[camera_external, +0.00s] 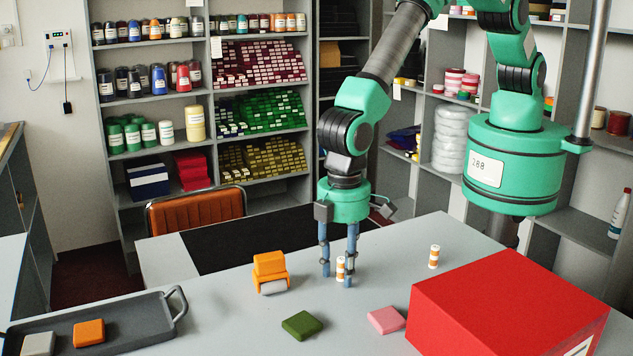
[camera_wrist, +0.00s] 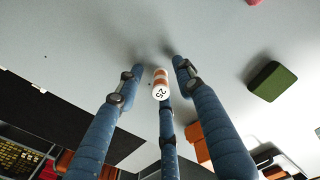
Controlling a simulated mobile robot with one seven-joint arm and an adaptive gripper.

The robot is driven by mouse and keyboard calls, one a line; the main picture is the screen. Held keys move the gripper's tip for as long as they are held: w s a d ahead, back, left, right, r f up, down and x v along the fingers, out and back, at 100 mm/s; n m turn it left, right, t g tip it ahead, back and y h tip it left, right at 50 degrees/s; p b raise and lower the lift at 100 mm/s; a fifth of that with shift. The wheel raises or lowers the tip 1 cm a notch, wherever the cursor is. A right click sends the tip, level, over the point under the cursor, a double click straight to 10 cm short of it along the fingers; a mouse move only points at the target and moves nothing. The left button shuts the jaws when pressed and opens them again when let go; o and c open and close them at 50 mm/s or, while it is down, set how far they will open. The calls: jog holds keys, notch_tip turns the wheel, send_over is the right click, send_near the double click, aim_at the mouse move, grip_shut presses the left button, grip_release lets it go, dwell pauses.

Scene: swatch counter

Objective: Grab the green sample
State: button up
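The green sample (camera_external: 302,325) is a flat, rounded block lying on the grey counter. It also shows at the right of the wrist view (camera_wrist: 272,81). My gripper (camera_external: 338,278) has three blue fingers pointing down, low over the counter, behind and to the right of the green sample in the external view. The fingers are spread open, with gaps to a small orange-and-white striped cylinder (camera_wrist: 161,84) between them. That cylinder is partly hidden by a finger in the external view.
A pink block (camera_external: 386,320) and a large red box (camera_external: 510,302) are to the right. An orange dispenser-like object (camera_external: 270,273) stands behind the green sample. Another striped cylinder (camera_external: 434,257) stands at the back. A dark tray (camera_external: 140,332) holds orange and grey blocks.

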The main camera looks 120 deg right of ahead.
aim_at(342, 259)
jog(key=c, duration=0.9)
jog(key=shift+o, duration=0.2)
jog(key=shift+r, duration=0.1)
jog(key=shift+r, duration=0.65)
notch_tip(342, 259, up, 2)
jog(key=shift+r+b, duration=0.1)
jog(key=shift+b, duration=0.2)
jog(key=s+d, duration=0.1)
jog(key=s, duration=0.4)
jog(key=s+d+r+b, duration=0.1)
jog(key=s, duration=0.4)
jog(key=s+d, duration=0.2)
jog(key=s, duration=0.3)
jog(key=shift+s+d+r, duration=0.1)
jog(key=shift+s+r, duration=0.05)
jog(key=shift+s, duration=0.1)
